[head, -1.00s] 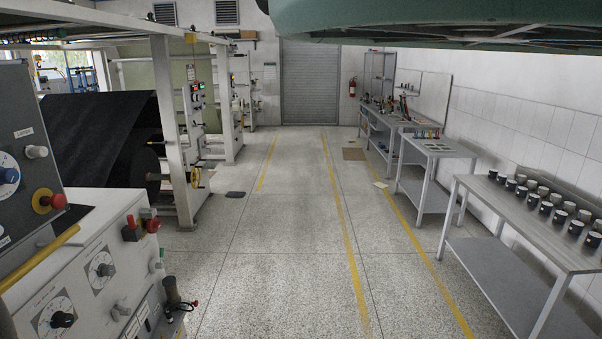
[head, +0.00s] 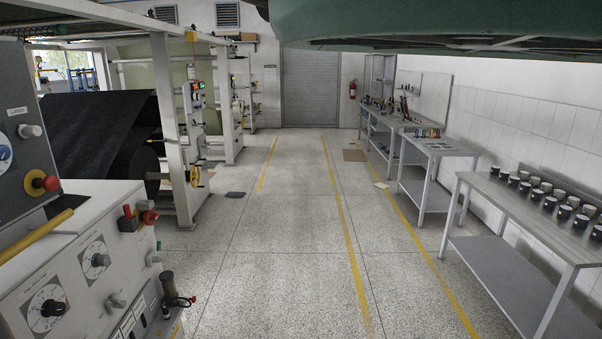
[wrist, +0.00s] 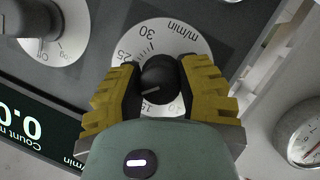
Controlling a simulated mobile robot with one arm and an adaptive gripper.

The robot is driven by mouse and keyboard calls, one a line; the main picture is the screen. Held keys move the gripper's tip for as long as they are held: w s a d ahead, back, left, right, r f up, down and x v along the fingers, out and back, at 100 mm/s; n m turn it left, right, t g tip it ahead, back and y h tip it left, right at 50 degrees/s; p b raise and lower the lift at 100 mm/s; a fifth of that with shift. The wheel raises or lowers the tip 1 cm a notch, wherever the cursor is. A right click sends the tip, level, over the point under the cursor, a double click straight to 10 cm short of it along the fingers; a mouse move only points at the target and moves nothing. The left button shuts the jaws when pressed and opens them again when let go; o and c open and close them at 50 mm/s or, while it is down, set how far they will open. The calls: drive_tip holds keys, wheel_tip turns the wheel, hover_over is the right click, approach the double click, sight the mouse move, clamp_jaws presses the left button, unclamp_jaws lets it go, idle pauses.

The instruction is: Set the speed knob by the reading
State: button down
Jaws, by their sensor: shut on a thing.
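In the wrist view, my gripper (wrist: 158,82) has its yellow fingers shut on a black round knob (wrist: 160,72). The knob sits on a white dial (wrist: 178,38) marked m/min, with 25 and 30 readable. A pale mark on the knob points to the lower left in the picture; the fingers hide part of the scale, so I cannot tell its exact value. My gripper is not visible in the head view.
The wrist view also shows another knob (wrist: 38,18) with an Off mark and a round gauge (wrist: 305,135). In the head view, a panel with dials (head: 95,260) and a red button (head: 40,182) stands close on the left. Benches (head: 520,215) line the right; the aisle (head: 290,230) is clear.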

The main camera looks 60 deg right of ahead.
drive_tip(key=shift+f, duration=0.15)
drive_tip(key=c, duration=0.6)
unclamp_jaws()
drive_tip(key=shift+o, duration=0.2)
wheel_tip(320, 180, up, 10)
drive_tip(key=shift+r, duration=0.1)
